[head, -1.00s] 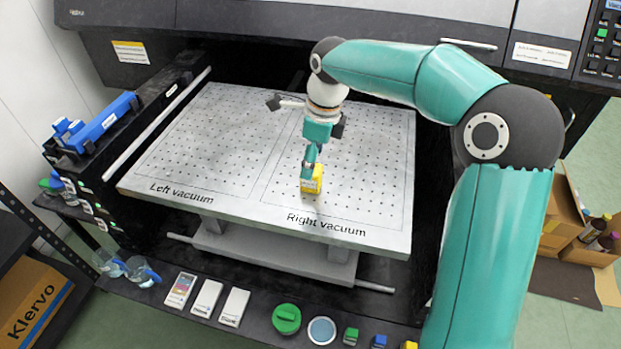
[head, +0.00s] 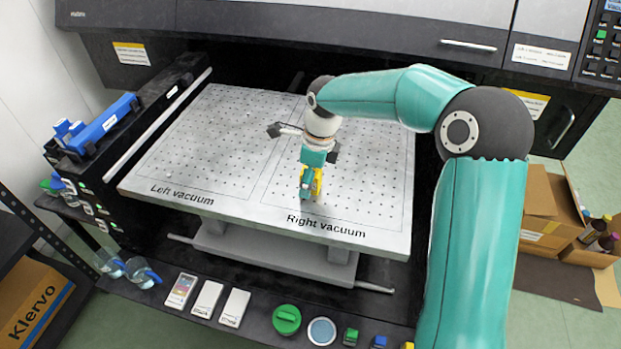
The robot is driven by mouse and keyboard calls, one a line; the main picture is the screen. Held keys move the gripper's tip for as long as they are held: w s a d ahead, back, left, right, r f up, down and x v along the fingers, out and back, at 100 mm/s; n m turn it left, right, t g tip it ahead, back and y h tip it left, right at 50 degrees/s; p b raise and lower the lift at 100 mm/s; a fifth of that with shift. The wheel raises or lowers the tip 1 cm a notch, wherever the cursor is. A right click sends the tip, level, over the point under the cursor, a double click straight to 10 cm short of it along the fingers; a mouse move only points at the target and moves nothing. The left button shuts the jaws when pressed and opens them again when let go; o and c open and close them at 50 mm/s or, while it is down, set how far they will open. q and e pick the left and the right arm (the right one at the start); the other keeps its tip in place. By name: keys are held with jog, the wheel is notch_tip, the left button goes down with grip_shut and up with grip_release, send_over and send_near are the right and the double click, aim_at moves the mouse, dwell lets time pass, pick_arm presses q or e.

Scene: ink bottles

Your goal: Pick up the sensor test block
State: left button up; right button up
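Whether the block touches the table is also unclear. My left gripper is not in view.
The perforated table (head: 215,135) is otherwise clear. On the front ledge are cards (head: 207,299), a green lid (head: 286,319), a round blue-grey dish (head: 321,331) and small coloured blocks (head: 351,336). A printer housing stands behind, and an open box (head: 555,215) at right.

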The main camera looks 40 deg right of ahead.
jog(key=shift+r, duration=0.1)
jog(key=c, duration=1.1)
